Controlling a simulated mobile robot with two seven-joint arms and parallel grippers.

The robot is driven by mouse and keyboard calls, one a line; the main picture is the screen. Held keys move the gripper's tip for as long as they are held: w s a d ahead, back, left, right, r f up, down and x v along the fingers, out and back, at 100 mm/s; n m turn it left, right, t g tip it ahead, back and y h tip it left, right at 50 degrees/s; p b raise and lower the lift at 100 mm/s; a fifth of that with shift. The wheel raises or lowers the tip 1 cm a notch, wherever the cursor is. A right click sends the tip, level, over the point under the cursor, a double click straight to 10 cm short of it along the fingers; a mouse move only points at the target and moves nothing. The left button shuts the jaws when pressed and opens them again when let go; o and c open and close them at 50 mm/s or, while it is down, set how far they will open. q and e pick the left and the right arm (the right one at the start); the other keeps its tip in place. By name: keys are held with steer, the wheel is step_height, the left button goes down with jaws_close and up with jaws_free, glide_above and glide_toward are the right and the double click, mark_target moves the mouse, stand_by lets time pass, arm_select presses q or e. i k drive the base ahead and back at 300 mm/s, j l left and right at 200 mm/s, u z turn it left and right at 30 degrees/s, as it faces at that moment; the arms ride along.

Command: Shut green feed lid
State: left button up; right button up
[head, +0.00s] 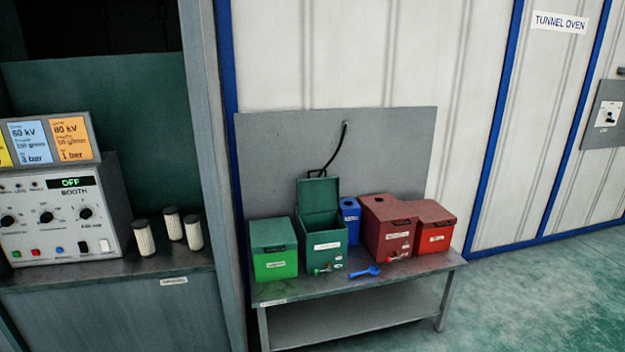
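On a low grey table stand several lidded boxes. A bright green box (274,264) at the left end has its darker green lid (272,233) down. Beside it on the right, a dark green box (325,252) has a label on its front, and its green lid (318,194) stands open, raised upright at the back. The inside of this box is mostly hidden by the viewing angle. Neither of my grippers shows in the head view.
The table (300,288) also holds a blue container (350,220), a dark red box (387,230), a red box (434,240) and a blue scoop (364,272). A control unit (60,215) and three white cylinders (171,223) stand on a counter at left. Green floor (520,300) is clear at right.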

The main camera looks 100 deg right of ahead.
mark_target(318, 194)
steer(key=z, duration=3.6)
steer(key=i+z, duration=0.35)
steer(key=i+j+z, duration=0.15)
steer(key=z, duration=0.25)
steer(key=i+j+z, duration=0.2)
steer(key=z, duration=0.15)
